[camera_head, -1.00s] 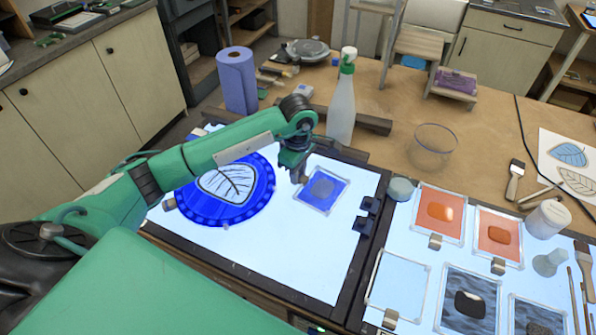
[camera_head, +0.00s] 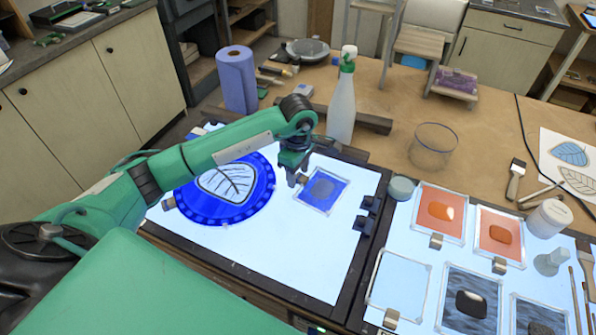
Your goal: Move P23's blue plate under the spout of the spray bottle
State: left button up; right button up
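A small square blue plate (camera_head: 338,191) with a clear rim and a grey patch in its middle lies on the lit white panel. My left gripper (camera_head: 294,182) points down at the plate's left edge, close to it; a small brownish clip shows at its tips. I cannot tell whether the fingers are shut on anything. The white spray bottle (camera_head: 341,112) with a green and white head stands upright behind the panel, farther back than the plate. My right gripper is not in view.
A round blue dish (camera_head: 186,204) with a leaf picture lies left of the plate. Dark clamps (camera_head: 366,216) sit at the panel's right edge. Right are a glass bowl (camera_head: 432,148) and several orange and dark plates (camera_head: 440,213).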

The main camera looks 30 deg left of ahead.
pick_arm(q)
jog(key=shift+r, duration=0.1)
jog(key=shift+r, duration=0.35)
notch_tip(320, 180, up, 13)
jog(key=b, duration=0.4)
